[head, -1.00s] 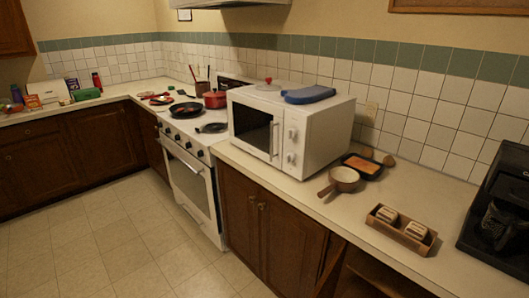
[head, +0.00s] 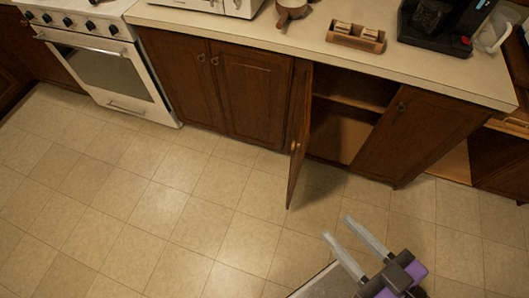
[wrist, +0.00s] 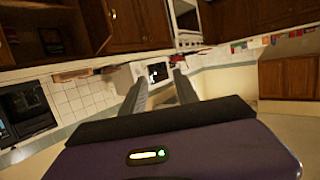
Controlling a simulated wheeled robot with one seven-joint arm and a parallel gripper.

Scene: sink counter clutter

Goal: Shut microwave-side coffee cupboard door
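The microwave-side coffee cupboard door (head: 299,130) is a dark brown wooden door with a small brass knob. In the head view it stands open, swung out from the counter front over the floor. The open cupboard (head: 340,130) beside it shows a shelf and an empty-looking inside. My gripper (head: 337,227) is low and to the right in the head view, nearer to me than the door and apart from it. Its two fingers are spread with nothing between them. In the wrist view, which looks upside down, the fingers (wrist: 160,92) are also apart.
A black coffee machine (head: 440,22) and a wooden tray (head: 357,36) are on the counter. The tiled floor (head: 200,220) left of the open door is clear.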

